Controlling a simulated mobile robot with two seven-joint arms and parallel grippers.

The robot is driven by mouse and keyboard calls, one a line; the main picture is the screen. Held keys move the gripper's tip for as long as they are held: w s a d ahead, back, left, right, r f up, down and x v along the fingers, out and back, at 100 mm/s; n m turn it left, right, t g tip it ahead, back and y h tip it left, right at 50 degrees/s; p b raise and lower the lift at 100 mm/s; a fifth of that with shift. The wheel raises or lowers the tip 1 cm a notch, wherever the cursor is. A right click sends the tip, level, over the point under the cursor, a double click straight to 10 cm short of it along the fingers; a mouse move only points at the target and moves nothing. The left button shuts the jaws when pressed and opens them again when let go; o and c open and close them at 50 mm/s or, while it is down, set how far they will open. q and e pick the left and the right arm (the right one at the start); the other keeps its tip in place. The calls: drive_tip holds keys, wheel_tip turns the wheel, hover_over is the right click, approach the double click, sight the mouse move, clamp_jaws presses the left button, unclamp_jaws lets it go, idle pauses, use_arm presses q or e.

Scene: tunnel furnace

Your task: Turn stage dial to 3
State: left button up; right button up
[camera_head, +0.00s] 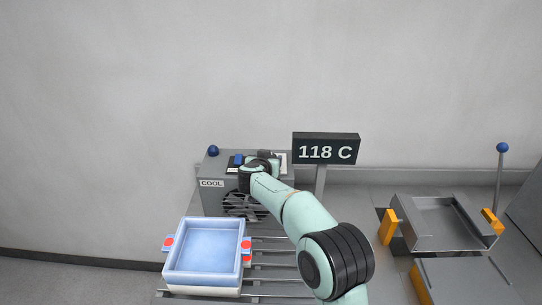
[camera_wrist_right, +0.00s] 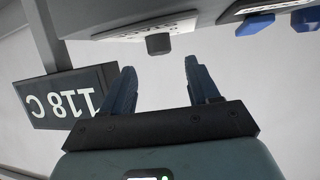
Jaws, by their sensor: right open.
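In the right wrist view, which is upside down, a small dark grey knob (camera_wrist_right: 158,44), probably the stage dial, stands out from a white label plate (camera_wrist_right: 140,28) on a grey housing. The plate's lettering is too small and steeply angled to read, so the dial's setting cannot be told. My right gripper (camera_wrist_right: 159,64) is open and empty, its two fingers apart just short of the knob. In the head view my right gripper (camera_head: 264,158) is over the top of the grey COOL unit (camera_head: 212,170), and the wrist largely hides the controls. My left gripper is not in view.
A display reading 118 C (camera_head: 327,151) stands close right of the gripper. Blue controls (camera_wrist_right: 255,25) sit beside the knob. A blue ball knob (camera_head: 213,150) is on the unit's left. A pale blue tray (camera_head: 238,262) rests in front; a grey tray (camera_head: 440,243) is right.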

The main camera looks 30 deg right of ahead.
sight(272, 155)
drive_tip(key=x, duration=0.5)
drive_tip(key=shift+w+f+p, duration=0.1)
drive_tip(key=shift+w+p, duration=0.05)
drive_tip(key=shift+p, duration=0.2)
drive_tip(key=c, duration=1)
drive_tip(key=shift+c, duration=0.2)
